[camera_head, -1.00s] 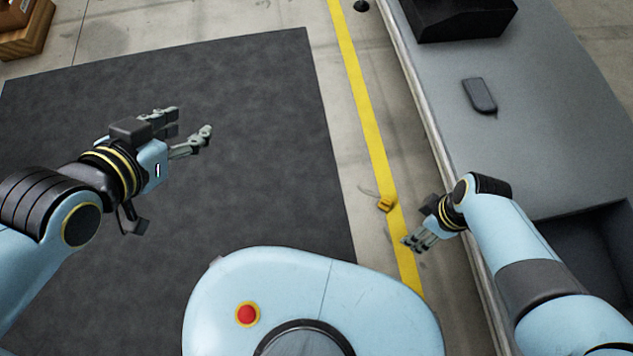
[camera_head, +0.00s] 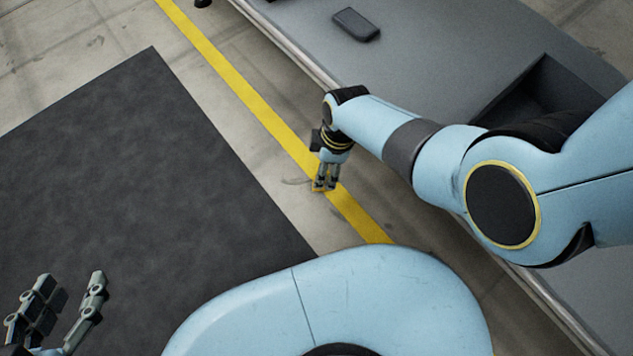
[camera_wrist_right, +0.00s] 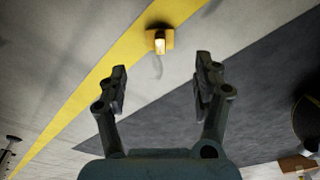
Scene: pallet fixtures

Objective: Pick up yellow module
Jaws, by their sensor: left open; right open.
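The yellow module (camera_wrist_right: 160,41) lies on the floor at the yellow line in the right wrist view. It is small, with a pale front and a thin cable trailing from it. In the head view only a bit of it (camera_head: 318,186) shows behind my right fingers. My right gripper (camera_head: 325,187) points down over it there. In the right wrist view my right gripper (camera_wrist_right: 160,85) is open and empty, with the module beyond the gap between the fingertips. My left gripper (camera_head: 68,300) is open and empty over the dark mat at the lower left.
A yellow floor line (camera_head: 230,75) runs between the dark mat (camera_head: 140,170) and a long grey workbench (camera_head: 440,60). A dark flat device (camera_head: 356,24) lies on the bench, and a dark recess (camera_head: 545,90) is set into it. The mat is clear.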

